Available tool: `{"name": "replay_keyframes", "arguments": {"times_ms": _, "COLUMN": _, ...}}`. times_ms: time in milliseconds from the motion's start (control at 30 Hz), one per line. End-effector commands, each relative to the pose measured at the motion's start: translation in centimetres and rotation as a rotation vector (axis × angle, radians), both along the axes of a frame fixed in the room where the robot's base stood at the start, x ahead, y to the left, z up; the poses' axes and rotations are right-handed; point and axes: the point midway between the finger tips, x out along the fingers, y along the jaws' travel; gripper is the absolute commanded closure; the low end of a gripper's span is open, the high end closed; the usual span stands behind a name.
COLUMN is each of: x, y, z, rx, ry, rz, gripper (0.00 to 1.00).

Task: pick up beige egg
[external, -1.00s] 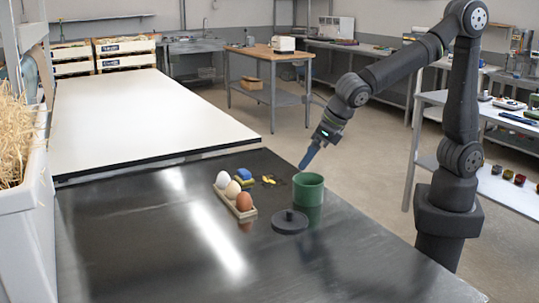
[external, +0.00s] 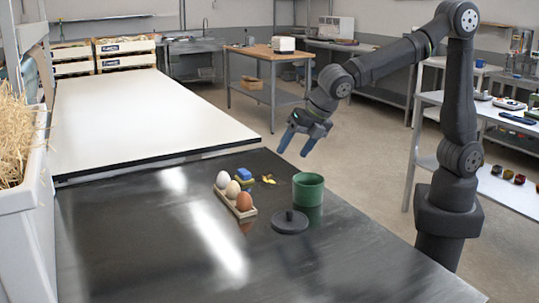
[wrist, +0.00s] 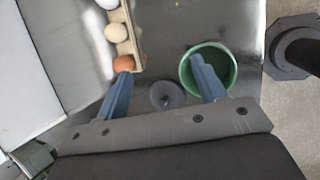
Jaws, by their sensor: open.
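The beige egg (external: 233,189) sits in the middle of a small tan holder (external: 247,213), between a white egg (external: 222,178) and a brown egg (external: 244,201). In the wrist view the beige egg (wrist: 116,33) is near the top, with the brown egg (wrist: 124,63) closer to my gripper. My gripper (external: 295,146) is open and empty, with blue fingers pointing down. It is above the table, to the right of and higher than the eggs. In the wrist view its fingers (wrist: 163,88) are spread wide, the left tip near the brown egg in the picture.
A green cup (external: 308,190) stands right of the eggs, with a dark round lid (external: 290,221) in front of it. A blue and yellow block (external: 245,177) and a small yellow item (external: 268,179) lie behind the holder. The front of the dark table is clear.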

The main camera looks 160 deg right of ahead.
Motion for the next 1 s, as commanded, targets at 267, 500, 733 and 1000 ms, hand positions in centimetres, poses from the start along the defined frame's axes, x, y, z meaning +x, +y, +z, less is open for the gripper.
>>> {"name": "replay_keyframes", "arguments": {"times_ms": 267, "x": 1.7, "y": -2.8, "z": 1.5, "rx": 0.013, "ry": -0.283, "rz": -0.545, "gripper": 0.36}}
{"name": "replay_keyframes", "arguments": {"times_ms": 500, "x": 3.2, "y": -5.0, "z": 2.7, "rx": 0.024, "ry": -0.520, "rz": -1.023, "gripper": 0.36}}
{"name": "replay_keyframes", "arguments": {"times_ms": 733, "x": 4.5, "y": -6.9, "z": 3.9, "rx": 0.033, "ry": -0.738, "rz": -1.483, "gripper": 0.36}}
{"name": "replay_keyframes", "arguments": {"times_ms": 1000, "x": 5.8, "y": -8.6, "z": 4.9, "rx": 0.036, "ry": -0.946, "rz": -1.956, "gripper": 0.36}}
